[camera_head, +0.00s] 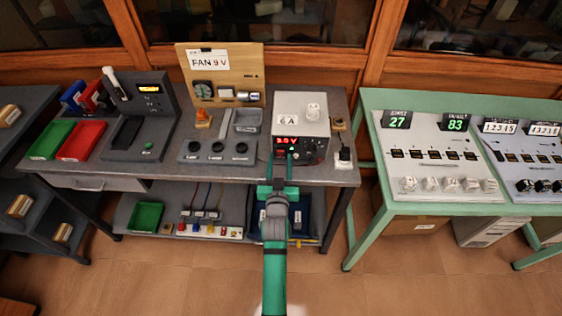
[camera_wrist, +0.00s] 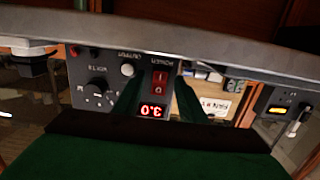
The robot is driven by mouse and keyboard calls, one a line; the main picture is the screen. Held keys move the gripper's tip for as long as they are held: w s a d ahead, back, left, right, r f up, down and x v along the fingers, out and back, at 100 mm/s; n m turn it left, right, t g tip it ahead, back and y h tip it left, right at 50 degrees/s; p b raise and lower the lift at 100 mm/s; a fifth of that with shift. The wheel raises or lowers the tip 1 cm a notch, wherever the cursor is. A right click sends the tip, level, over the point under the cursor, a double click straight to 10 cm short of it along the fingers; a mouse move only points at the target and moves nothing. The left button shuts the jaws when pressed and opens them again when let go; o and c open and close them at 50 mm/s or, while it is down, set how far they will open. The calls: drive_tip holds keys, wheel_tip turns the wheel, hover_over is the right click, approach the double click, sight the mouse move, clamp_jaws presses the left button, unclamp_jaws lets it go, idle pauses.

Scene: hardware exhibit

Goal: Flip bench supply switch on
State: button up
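The bench supply (camera_head: 301,119) is a grey box on the dark workbench, with a "6 A" label and a lit red display (camera_head: 287,141). My gripper (camera_head: 281,160) is in front of the panel. In the wrist view my gripper (camera_wrist: 157,88) is open and empty, its dark green fingers on either side of the switch. Contact cannot be told.
A voltage knob (camera_wrist: 97,89) and white output button (camera_wrist: 127,70) are on the same panel. A wooden FAN 9 V board (camera_head: 222,72) stands behind left. A three-knob box (camera_head: 217,149) is left of the supply. A green-framed table (camera_head: 368,215) is at right.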

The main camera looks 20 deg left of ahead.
drive_tip(key=v, duration=1)
drive_tip(key=shift+s, duration=0.4)
drive_tip(key=shift+d, duration=0.15)
drive_tip(key=s+d+f+m+h, duration=0.1)
drive_tip(key=s+d+f, duration=0.1)
drive_tip(key=s+d, duration=0.5)
drive_tip(key=s+d+f+m+h, duration=0.1)
drive_tip(key=s+d+f+h, duration=0.15)
drive_tip(key=s, duration=0.85)
drive_tip(key=s+d+r, duration=0.3)
drive_tip(key=s, duration=0.5)
drive_tip(key=s+d+r+m+g+h, duration=0.1)
drive_tip(key=s+d+r, duration=0.2)
drive_tip(key=s, duration=0.5)
drive_tip(key=shift+s+d, duration=0.15)
drive_tip(key=shift+d, duration=0.35)
drive_tip(key=shift+f, duration=0.1)
